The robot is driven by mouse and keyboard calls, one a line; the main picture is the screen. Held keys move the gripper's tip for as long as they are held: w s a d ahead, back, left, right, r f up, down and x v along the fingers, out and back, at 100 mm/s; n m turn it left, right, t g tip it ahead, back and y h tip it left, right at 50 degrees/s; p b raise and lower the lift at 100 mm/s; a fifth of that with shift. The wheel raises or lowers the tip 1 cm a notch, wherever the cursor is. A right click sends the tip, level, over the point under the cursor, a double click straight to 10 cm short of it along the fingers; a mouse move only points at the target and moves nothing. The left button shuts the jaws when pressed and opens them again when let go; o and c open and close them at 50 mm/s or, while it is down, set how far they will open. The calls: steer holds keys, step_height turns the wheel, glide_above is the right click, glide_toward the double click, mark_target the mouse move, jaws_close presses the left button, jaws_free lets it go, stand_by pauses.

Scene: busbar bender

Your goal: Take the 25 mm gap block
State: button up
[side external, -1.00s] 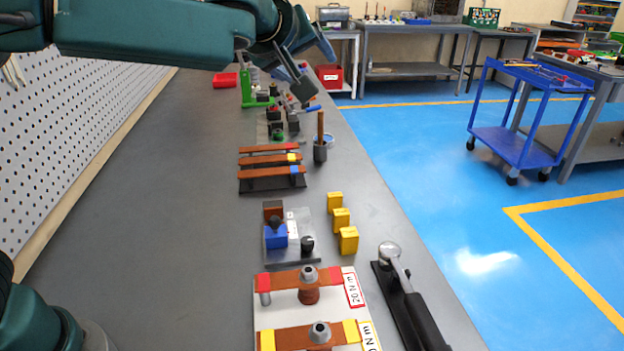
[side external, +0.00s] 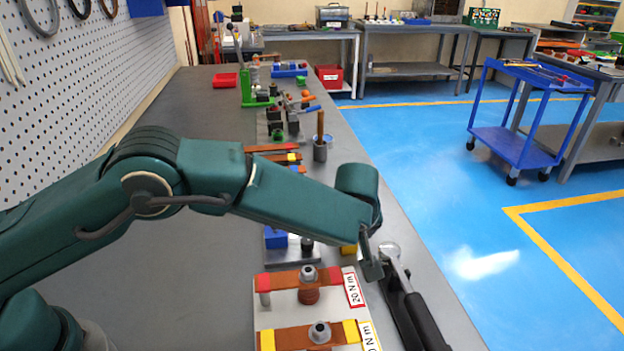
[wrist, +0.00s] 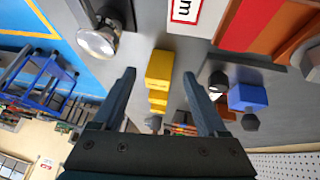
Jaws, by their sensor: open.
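Yellow gap blocks stand in a row in the wrist view: the nearest block (wrist: 161,66) is largest, with smaller-looking ones (wrist: 158,94) behind it. Their markings are too small to read, so I cannot tell which is 25 mm. My gripper (wrist: 159,76) is open, its two fingers appearing either side of the row with nothing held. In the side view my gripper (side external: 371,262) hangs beside the one visible yellow block (side external: 348,250); my arm hides the others.
A torque wrench (side external: 424,318) lies close by at the bench's right edge. A blue block (side external: 276,238) sits on a metal plate. The left bench (side external: 180,270) is clear.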

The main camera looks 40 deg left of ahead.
steer(key=shift+w+f, duration=0.15)
steer(key=shift+f, duration=0.05)
jaws_close()
steer(key=shift+r, duration=0.2)
